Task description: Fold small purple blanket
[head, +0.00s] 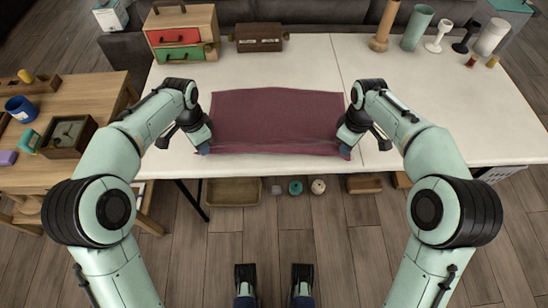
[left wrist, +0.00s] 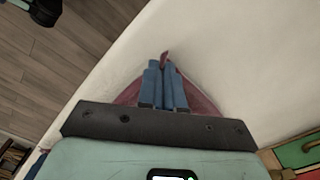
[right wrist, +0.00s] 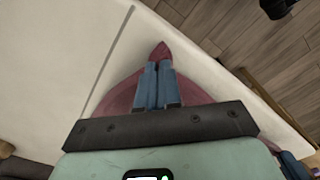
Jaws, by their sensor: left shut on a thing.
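The purple blanket (head: 275,118) lies spread on the white table as a broad rectangle, with a slight ridge along its near side. My left gripper (head: 203,148) is at its near left corner. In the left wrist view, the left fingers (left wrist: 164,85) are closed together with a bit of the blanket (left wrist: 131,92) poking out past their tips. My right gripper (head: 345,150) is at the near right corner. In the right wrist view, the right fingers (right wrist: 158,85) are closed with a blanket tip (right wrist: 161,50) sticking out beyond them.
The white table (head: 440,120) is clear to the right of the blanket. A wooden drawer box (head: 182,32) and a brown case (head: 258,38) stand behind it. Vases and candle holders, including a green vase (head: 417,27), stand at the back right. A wooden side table (head: 85,88) is at left.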

